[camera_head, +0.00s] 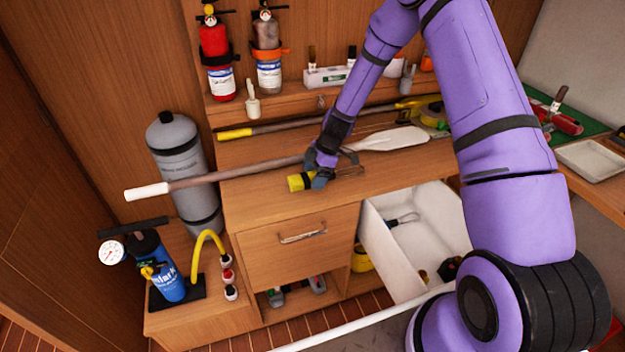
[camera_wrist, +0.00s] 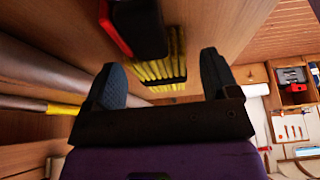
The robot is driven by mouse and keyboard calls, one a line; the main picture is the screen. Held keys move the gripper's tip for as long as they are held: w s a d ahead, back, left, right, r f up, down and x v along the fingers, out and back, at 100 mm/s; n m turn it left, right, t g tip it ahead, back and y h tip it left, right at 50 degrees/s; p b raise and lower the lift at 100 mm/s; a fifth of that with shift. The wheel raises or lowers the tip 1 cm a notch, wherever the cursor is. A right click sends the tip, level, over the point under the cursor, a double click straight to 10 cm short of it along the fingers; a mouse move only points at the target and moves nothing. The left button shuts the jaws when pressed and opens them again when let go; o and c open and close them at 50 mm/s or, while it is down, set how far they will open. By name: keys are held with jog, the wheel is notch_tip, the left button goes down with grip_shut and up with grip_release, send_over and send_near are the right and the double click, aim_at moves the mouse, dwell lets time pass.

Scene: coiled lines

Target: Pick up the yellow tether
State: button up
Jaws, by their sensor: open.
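The yellow tether (camera_head: 299,182) is a small bundle lying on the wooden counter, near the front edge, just left of my gripper. In the wrist view it is a row of yellow strands (camera_wrist: 155,70) with a dark band, seen in the gap between the fingers. My gripper (camera_head: 318,175) is low over the counter with its fingers apart. Both dark fingertips also show in the wrist view (camera_wrist: 162,82). Part of the tether is hidden behind the gripper in the head view. I cannot tell whether a finger touches it.
A red and black object (camera_wrist: 135,25) is close to the tether in the wrist view. A drawer (camera_head: 290,250) and an open white bin (camera_head: 385,245) are below.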

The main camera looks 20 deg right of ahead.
jog(key=shift+a+f, duration=0.1)
jog(key=shift+f, duration=0.05)
jog(key=c, duration=1.2)
